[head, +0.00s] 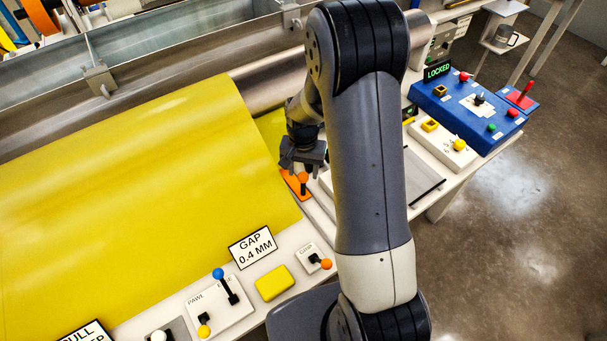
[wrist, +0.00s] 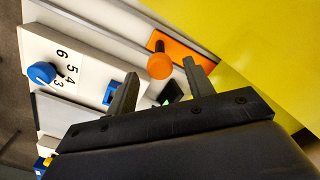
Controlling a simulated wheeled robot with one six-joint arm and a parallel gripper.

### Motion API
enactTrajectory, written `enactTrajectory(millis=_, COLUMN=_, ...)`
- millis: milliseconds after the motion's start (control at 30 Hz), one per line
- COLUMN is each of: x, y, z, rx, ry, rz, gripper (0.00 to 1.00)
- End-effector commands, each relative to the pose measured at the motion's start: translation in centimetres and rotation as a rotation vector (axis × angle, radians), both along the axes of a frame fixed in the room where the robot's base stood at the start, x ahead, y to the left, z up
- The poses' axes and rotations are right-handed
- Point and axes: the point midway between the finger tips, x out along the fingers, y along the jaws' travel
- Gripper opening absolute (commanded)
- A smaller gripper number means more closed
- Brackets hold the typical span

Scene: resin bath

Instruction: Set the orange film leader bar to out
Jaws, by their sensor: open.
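The orange film leader bar shows as an orange plate (head: 293,187) with a round orange knob (head: 303,177), at the right edge of the yellow film. In the wrist view the plate (wrist: 185,50) lies beside the film and the knob (wrist: 160,66) stands up in front of it. My gripper (head: 303,158) is just above and behind the knob in the head view. In the wrist view my gripper (wrist: 160,73) is open and empty, and the knob appears in the gap between its fingertips. I cannot tell the knob's depth there or any contact. My arm hides part of the bench.
Yellow film (head: 140,200) covers the left. A "GAP 0.4 MM" sign (head: 253,247), GRIP switch (head: 315,258), yellow block (head: 274,283) and PAWL lever (head: 228,287) stand in front. A blue "LOCKED" panel (head: 455,120) is at right. A numbered dial (wrist: 41,73) is nearby.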

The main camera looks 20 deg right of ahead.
Motion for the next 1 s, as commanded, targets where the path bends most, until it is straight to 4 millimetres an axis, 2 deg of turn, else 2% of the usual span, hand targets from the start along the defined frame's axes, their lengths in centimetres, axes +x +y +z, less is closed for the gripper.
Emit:
enactTrajectory(millis=100, x=-0.1, y=0.0, z=-1.7, rx=0.0, ry=0.004, rz=0.0, gripper=0.5)
enactTrajectory(millis=233, x=-0.1, y=0.0, z=-2.7, rx=0.0, ry=0.002, rz=0.0, gripper=0.5)
enactTrajectory(millis=633, x=0.0, y=0.0, z=-3.3, rx=0.0, ry=0.0, rz=0.0, gripper=0.49)
enactTrajectory(millis=1000, x=0.0, y=0.0, z=-3.3, rx=0.0, ry=0.0, rz=0.0, gripper=0.19)
